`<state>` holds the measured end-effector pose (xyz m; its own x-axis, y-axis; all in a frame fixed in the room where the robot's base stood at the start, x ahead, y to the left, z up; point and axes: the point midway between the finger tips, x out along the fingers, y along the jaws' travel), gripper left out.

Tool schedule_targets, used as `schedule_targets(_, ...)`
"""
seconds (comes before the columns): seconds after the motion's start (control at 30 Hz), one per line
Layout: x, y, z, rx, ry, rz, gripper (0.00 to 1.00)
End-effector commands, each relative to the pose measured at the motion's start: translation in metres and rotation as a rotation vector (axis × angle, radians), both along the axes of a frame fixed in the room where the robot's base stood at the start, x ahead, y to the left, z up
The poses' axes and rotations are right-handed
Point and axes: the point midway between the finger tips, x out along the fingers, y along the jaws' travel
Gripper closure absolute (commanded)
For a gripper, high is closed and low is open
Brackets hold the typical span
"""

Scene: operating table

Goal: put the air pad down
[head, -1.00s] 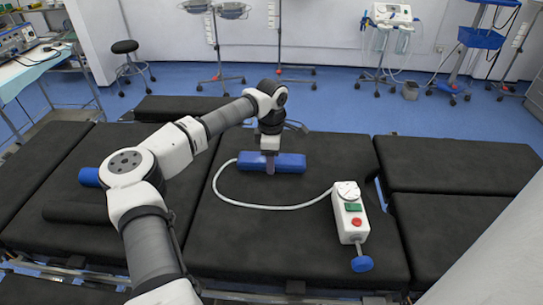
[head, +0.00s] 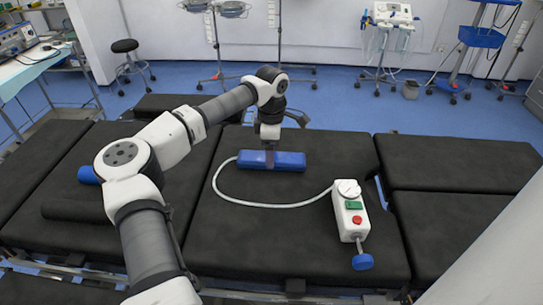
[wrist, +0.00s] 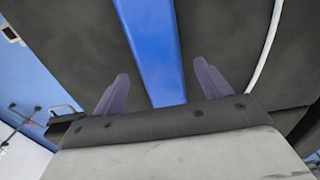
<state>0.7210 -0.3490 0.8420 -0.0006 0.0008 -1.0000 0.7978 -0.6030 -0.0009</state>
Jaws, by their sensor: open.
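The air pad, a blue rectangular block (head: 289,161), lies flat on the black operating table (head: 270,250). A pale hose (head: 262,206) runs from its left end to a white control box (head: 350,215) with a dial, a green patch, a red button and a blue knob. My gripper (head: 269,156) is at the pad's left half, pointing down. In the wrist view, my gripper (wrist: 162,78) has its two purple fingers spread, one on each side of the blue pad (wrist: 150,40), with visible gaps. I cannot tell the exact fingertip height over the table.
A black cushion (head: 75,210) and a blue roll end (head: 88,175) lie on the left of the table, partly behind my arm. The table has several black sections with gaps. Its surface in front of the pad is clear apart from the hose and box.

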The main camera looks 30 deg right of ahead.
Motion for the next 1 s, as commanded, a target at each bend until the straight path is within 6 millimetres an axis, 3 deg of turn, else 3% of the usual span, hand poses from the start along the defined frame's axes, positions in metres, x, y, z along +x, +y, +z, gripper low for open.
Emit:
schedule_targets(0.2, 0.001, -0.001, 0.048, -0.001, -0.005, 0.001, 0.24)
schedule_targets(0.4, 0.0, -0.001, 0.082, 0.0, -0.002, 0.0, 0.24)
schedule_targets(0.6, 0.0, 0.0, 0.094, -0.001, 0.0, 0.0, 0.24)
schedule_targets(1.0, 0.0, 0.0, 0.095, -0.001, 0.001, 0.0, 0.24)
